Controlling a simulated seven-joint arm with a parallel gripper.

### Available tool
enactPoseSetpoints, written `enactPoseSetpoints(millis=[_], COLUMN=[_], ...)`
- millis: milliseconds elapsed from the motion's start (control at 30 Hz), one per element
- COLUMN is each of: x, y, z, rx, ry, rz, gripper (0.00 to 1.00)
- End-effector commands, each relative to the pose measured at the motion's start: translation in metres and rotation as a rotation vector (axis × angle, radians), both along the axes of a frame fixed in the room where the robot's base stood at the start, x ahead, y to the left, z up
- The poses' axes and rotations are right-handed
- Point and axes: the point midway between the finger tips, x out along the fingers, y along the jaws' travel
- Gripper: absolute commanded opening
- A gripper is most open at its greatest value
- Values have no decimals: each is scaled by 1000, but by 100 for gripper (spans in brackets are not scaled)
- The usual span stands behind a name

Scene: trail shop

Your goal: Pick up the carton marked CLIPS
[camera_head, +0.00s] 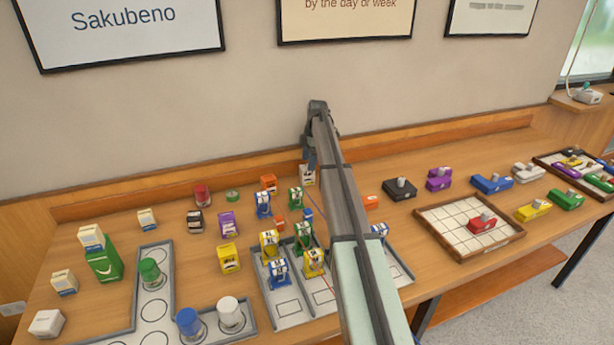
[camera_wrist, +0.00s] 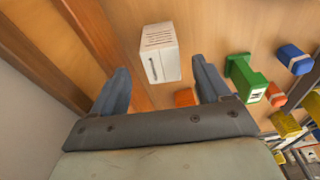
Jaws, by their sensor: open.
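A white carton (camera_wrist: 159,52) with small dark print and a drawn oblong shape stands ahead of my gripper (camera_wrist: 161,68) in the wrist view. It lies between the lines of the two fingers, which are spread apart with nothing gripped. I cannot read the word CLIPS on it. In the head view a white carton (camera_head: 306,175) shows just below my gripper (camera_head: 310,158), near the back ledge, partly hidden by my arm.
An orange block (camera_wrist: 184,97) and a green carton (camera_wrist: 245,78) lie close to the right finger. The wooden back ledge (camera_head: 230,189) runs behind. A grey compartment tray (camera_head: 291,308) with several cartons stands in front. A framed grid board (camera_head: 440,218) lies right.

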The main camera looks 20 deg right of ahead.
Motion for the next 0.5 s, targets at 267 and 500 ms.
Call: enactPoseSetpoints(millis=[267,500], x=[0,-2], y=[4,8], z=[-22,-45], rx=[0,0], ry=[0,2], rz=[-1,-1], gripper=[77,77])
